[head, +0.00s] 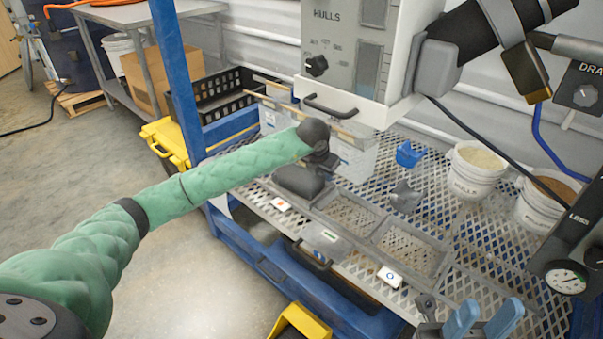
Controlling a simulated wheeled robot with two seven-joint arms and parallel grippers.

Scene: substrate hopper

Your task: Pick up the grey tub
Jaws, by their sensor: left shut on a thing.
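My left gripper (299,180) hangs at the end of the green-sleeved arm, pointing down over the left end of a slotted grey tray. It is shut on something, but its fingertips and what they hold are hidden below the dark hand. A small grey tub-like piece (405,197) sits on the mesh shelf, to the right of and apart from the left gripper. I cannot make out its shape well. A similar blue piece (408,153) stands behind it. My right gripper (483,319) is at the bottom right, its two blue fingers apart with nothing seen between them.
The tray's bare slots (410,248) have small labels in front. Grey bins (355,158) stand behind the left hand, under the hopper (345,55). White buckets (474,172) and (545,200) stand at the right. A blue post (175,75) rises left of the shelf.

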